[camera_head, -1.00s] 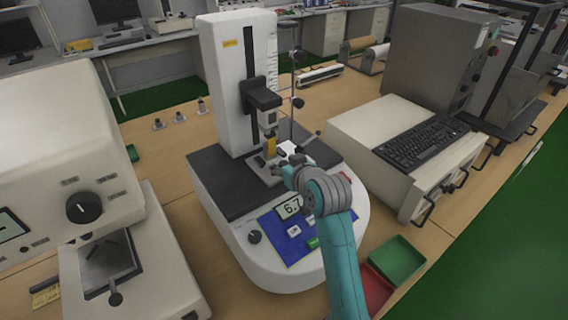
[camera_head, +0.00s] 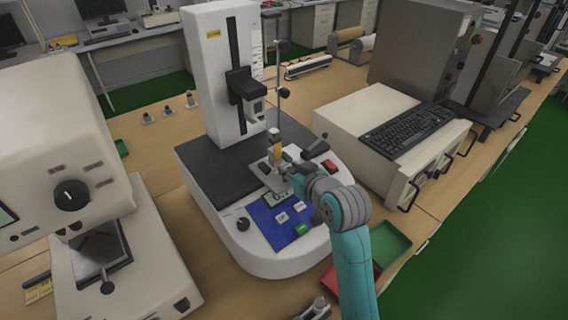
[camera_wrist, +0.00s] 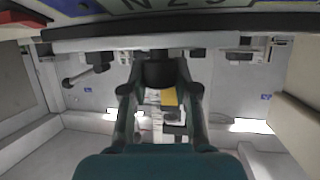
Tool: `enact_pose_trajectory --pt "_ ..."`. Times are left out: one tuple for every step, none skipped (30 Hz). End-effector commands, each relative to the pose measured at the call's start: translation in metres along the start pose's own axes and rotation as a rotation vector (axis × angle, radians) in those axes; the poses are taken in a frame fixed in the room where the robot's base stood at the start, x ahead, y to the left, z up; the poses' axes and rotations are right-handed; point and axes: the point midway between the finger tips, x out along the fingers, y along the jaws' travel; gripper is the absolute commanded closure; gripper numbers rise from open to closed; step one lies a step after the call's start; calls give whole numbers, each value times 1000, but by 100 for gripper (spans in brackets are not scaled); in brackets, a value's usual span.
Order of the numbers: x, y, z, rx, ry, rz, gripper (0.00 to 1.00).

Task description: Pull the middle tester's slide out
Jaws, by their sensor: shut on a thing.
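The middle tester (camera_head: 212,80) is white with a tall column, a black bed and a blue front panel. Its small metal slide (camera_head: 262,170) sits forward of the head (camera_head: 248,90), over the bed's front edge and the top of the panel. A yellow-and-grey piece (camera_head: 277,150) stands upright on the slide. My gripper (camera_head: 290,178) is at the slide's front end, partly hidden by my wrist. In the wrist view my gripper (camera_wrist: 160,88) is shut on a dark knob (camera_wrist: 160,72), with the yellow piece just beyond it.
Another tester (camera_head: 60,150) stands close on the left. A beige unit with a keyboard (camera_head: 405,130) stands on the right. A green tray (camera_head: 388,245) and a red tray (camera_head: 362,278) lie on the bench beside my arm. Small weights (camera_head: 168,108) stand at the back left.

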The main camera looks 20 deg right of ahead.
Motion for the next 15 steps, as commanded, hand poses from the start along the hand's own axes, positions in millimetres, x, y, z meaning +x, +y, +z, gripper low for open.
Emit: enact_pose_trajectory --pt "0 0 0 -1 -1 0 100" --pt "0 0 0 -1 -1 0 100" --pt "0 0 0 -1 -1 0 100" --pt "0 0 0 -1 -1 0 100" --pt "0 0 0 -1 -1 0 100" --pt "0 0 0 -1 -1 0 100" --pt "0 0 0 -1 -1 0 100" --pt "0 0 0 -1 -1 0 66" --pt "0 0 0 -1 -1 0 56" --pt "0 0 0 -1 -1 0 48" --pt "0 0 0 -1 -1 0 44" --pt "0 0 0 -1 -1 0 44" --pt "0 0 0 -1 -1 0 44" --pt "0 0 0 -1 -1 0 44" --pt "0 0 0 -1 -1 0 44"
